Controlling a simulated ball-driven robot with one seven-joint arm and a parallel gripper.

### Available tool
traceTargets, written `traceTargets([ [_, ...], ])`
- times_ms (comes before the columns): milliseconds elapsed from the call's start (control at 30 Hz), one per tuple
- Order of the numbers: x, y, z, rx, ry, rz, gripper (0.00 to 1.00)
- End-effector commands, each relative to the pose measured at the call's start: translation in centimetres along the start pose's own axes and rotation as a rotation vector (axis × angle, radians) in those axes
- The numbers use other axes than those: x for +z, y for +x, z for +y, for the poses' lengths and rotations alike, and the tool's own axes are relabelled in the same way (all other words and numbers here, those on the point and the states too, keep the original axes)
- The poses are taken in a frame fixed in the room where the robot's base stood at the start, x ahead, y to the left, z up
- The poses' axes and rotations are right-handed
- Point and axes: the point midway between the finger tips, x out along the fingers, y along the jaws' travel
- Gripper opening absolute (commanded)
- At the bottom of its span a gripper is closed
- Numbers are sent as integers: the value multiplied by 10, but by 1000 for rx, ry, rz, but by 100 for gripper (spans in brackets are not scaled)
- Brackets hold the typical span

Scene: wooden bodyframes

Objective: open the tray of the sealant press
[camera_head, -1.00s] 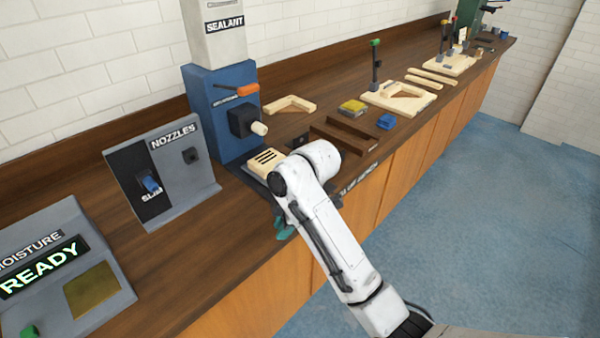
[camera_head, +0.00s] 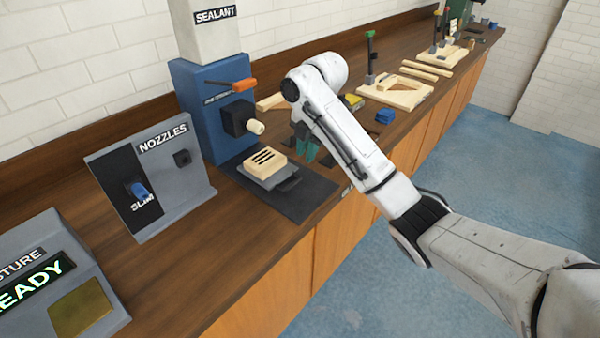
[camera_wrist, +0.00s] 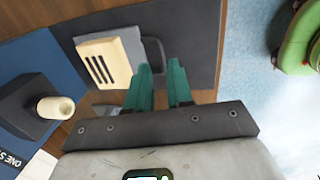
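The sealant press is a blue upright housing (camera_head: 205,125) with a pale nozzle (camera_head: 255,127) and an orange-handled lever (camera_head: 245,85). Its grey tray (camera_head: 270,182) sits on a dark base plate (camera_head: 310,194) and bears a pale slotted wooden block (camera_head: 264,163). The tray's dark loop handle (camera_wrist: 154,54) shows at its outer side in the wrist view. My gripper (camera_head: 306,150) has teal fingers, above the right part of the base plate. In the wrist view the fingers (camera_wrist: 160,67) are apart with nothing between them, beside the handle and not around it.
A grey nozzle stand (camera_head: 152,177) and a moisture meter (camera_head: 55,285) stand left of the press. A blue block (camera_head: 385,116) and wooden frame pieces (camera_head: 398,92) lie to the right. A green round object (camera_wrist: 298,42) stands beyond the bench in the wrist view.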

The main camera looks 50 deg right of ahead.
Motion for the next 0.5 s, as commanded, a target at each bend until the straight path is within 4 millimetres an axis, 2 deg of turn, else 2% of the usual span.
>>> traceTargets([
  [33, -1, 12, -1, -2, 1, 2, 21],
  [300, 0, 57, 0, -2, 2, 0, 21],
  [500, 0, 81, 0, -1, 3, 0, 21],
])
